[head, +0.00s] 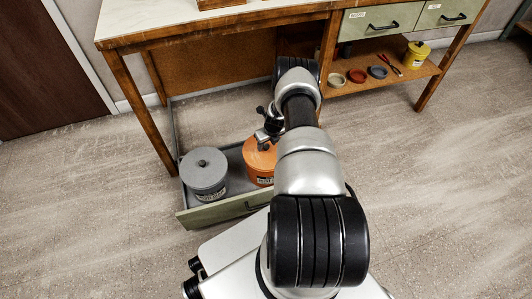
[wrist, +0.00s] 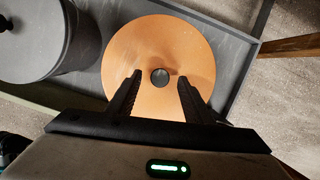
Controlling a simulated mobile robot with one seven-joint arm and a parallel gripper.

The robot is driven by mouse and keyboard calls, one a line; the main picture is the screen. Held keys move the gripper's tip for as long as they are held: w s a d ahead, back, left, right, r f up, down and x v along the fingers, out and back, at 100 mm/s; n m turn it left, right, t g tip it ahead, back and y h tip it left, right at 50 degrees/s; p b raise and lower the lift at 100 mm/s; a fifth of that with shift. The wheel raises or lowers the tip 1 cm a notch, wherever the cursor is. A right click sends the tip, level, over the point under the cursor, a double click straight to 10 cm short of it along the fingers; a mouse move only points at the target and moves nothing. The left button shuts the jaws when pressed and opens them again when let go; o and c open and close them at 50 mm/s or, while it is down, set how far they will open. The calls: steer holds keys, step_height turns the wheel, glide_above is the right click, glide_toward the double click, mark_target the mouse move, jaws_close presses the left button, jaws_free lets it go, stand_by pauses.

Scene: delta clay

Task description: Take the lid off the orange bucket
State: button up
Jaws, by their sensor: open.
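The orange bucket (head: 260,177) stands in an open drawer, partly hidden by my arm in the head view. Its round orange lid (wrist: 151,47) is on it and fills the middle of the wrist view. A small dark knob (wrist: 160,77) sits at the lid's centre. My gripper (wrist: 160,80) is open over the lid, with one finger on each side of the knob and a gap on both sides. My gripper also shows above the bucket in the head view (head: 264,138). I cannot tell its exact height above the lid.
A grey lidded bucket (head: 204,178) stands left of the orange one in the same drawer (head: 228,210). A workbench (head: 190,28) stands behind, its lower shelf (head: 357,85) holding small dishes, red-handled pliers and a yellow pot (head: 416,55). Open floor lies to the right.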

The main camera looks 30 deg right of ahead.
steer(key=shift+w+f, duration=0.2)
steer(key=shift+f, duration=0.4)
steer(key=shift+r, duration=0.1)
jaws_close()
